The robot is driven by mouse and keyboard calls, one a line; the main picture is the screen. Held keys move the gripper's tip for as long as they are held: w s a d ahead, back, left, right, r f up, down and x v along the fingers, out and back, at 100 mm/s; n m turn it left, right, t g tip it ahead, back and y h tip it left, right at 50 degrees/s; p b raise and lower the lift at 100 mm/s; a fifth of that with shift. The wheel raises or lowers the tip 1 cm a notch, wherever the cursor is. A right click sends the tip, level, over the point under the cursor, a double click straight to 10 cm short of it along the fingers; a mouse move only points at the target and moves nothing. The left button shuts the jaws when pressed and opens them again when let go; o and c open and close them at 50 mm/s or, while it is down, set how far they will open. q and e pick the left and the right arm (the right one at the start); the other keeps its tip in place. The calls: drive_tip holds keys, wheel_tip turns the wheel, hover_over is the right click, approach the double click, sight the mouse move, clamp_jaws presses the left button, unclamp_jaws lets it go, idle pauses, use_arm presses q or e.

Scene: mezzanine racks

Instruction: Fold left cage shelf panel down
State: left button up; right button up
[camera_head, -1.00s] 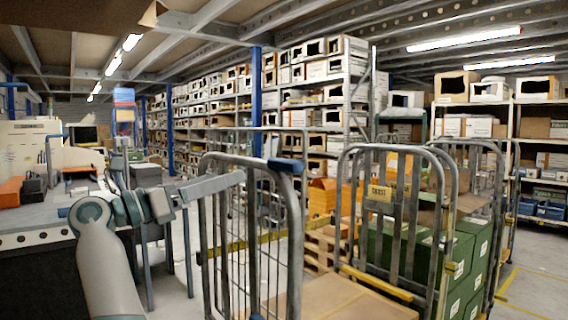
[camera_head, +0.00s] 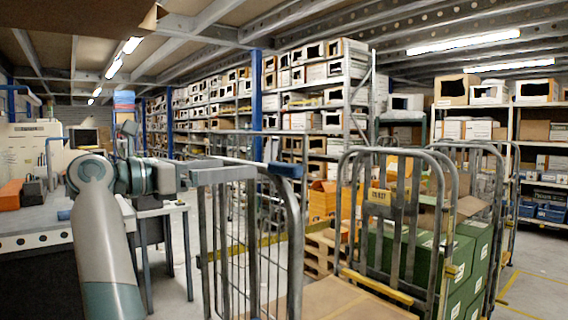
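The left roll cage has a grey tubular frame with vertical bars (camera_head: 294,235) in the front middle. A flat tan panel (camera_head: 345,302) lies low between this frame and the cage frame to its right; I cannot tell whether it is the named shelf panel. My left gripper (camera_head: 248,173) comes in from the left at the height of the frame's top rail, side-on and overlapping it. I cannot tell whether it touches the rail or how its fingers stand. A blue piece (camera_head: 287,170) sits at the frame's top corner. My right gripper is out of view.
A second tubular cage frame (camera_head: 447,230) with a yellow label stands at right, with green crates (camera_head: 470,265) behind it. A workbench (camera_head: 45,225) stands at left. Racks of boxes (camera_head: 325,100) fill the back. Bare floor shows at far right.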

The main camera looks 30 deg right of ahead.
drive_tip(key=p, duration=0.2)
approach(281, 164)
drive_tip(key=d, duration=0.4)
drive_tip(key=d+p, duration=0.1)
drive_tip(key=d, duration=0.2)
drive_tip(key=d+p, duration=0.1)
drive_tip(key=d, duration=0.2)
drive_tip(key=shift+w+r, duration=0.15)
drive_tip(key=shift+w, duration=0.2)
use_arm(q)
drive_tip(key=s+a+f+g, duration=0.1)
drive_tip(key=s, duration=0.5)
drive_tip(key=shift+s+a+f, duration=0.15)
drive_tip(key=shift+s+f, duration=0.1)
drive_tip(key=shift+f, duration=0.05)
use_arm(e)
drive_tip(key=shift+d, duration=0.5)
